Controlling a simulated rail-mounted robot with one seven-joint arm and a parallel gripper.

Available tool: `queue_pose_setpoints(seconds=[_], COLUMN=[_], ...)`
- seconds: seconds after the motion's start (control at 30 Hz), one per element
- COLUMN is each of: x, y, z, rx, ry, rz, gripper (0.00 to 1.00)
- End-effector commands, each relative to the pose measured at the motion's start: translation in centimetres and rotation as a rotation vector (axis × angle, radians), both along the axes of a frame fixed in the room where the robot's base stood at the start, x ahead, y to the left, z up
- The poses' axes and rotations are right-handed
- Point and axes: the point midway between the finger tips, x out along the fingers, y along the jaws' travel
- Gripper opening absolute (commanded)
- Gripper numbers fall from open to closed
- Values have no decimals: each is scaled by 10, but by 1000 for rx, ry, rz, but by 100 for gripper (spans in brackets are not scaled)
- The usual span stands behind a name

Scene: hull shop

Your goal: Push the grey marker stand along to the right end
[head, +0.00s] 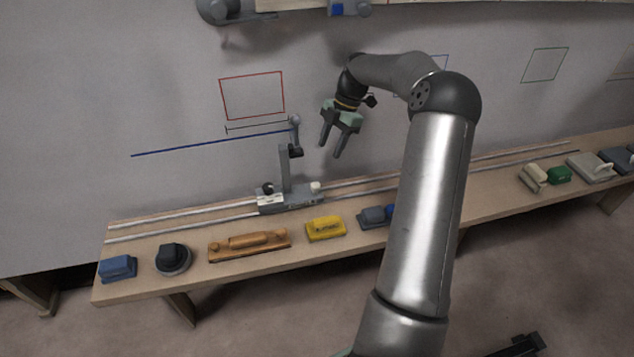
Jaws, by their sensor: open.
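The grey marker stand (285,178) sits upright on two metal rails (178,227) along the bench, left of the middle of the head view. A gap shows between the gripper and the stand. My arm hides part of the rails and bench to the right.
Along the bench's front (120,290) lie a blue block (118,268), a dark round tool (173,259), a wooden plane (249,243), a yellow block (326,228) and another blue-grey item (373,216). A green block (558,174) and sanding tools stand at the right. A blue line (190,147) marks the wall.

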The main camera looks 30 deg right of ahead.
Motion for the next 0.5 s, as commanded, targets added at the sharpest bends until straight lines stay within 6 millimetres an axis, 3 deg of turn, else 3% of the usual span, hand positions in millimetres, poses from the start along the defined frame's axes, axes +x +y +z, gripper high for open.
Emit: queue_pose_setpoints(seconds=[0.3,0.5], x=[-6,-8], y=[27,41], z=[-67,-99], rx=[3,1], ry=[2,1], rz=[-1,-1], gripper=[48,48])
